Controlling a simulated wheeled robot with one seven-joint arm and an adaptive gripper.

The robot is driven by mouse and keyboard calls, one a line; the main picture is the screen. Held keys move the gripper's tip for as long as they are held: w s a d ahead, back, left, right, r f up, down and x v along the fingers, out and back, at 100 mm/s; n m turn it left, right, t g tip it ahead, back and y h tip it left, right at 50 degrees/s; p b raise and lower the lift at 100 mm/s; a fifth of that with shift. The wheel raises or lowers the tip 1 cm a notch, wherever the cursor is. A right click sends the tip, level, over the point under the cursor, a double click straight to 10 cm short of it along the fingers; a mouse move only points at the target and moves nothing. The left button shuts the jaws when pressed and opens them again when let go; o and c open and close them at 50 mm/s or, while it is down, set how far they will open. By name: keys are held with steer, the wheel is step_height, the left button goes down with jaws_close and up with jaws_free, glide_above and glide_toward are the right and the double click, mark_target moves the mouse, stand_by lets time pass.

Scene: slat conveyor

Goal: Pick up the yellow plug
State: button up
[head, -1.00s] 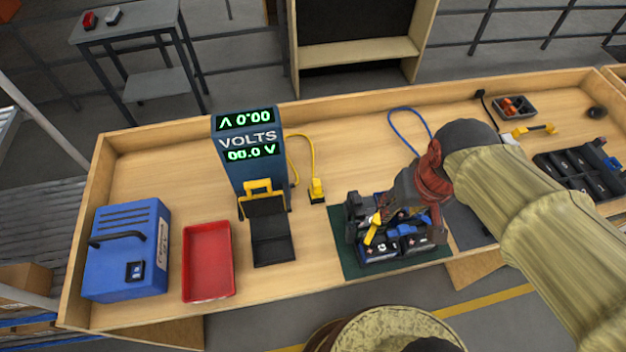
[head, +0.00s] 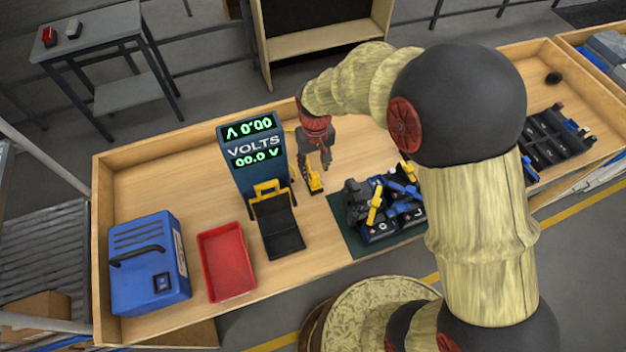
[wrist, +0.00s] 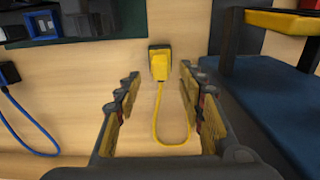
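The yellow plug (head: 315,182) stands on the wooden bench just right of the volts meter. In the wrist view the yellow plug (wrist: 160,64) sits ahead of my gripper, near the middle between the fingers, with its yellow cable looping back toward me. My gripper (head: 318,166) is over the plug area. In the wrist view my gripper (wrist: 158,92) is open, with its two yellow-padded fingers wide apart and nothing between their pads but bench and cable. The fingertips look short of the plug; I cannot tell the exact height.
The blue volts meter (head: 250,165) with a black cradle (head: 278,232) stands close left of the plug. A battery pack (head: 375,222) on a green mat is close right. A red tray (head: 228,262) and blue box (head: 148,265) are further left. A blue cable (wrist: 25,135) lies at left.

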mark_target(315, 175)
steer(key=shift+f, duration=2.7)
steer(key=c, duration=0.3)
jaws_close()
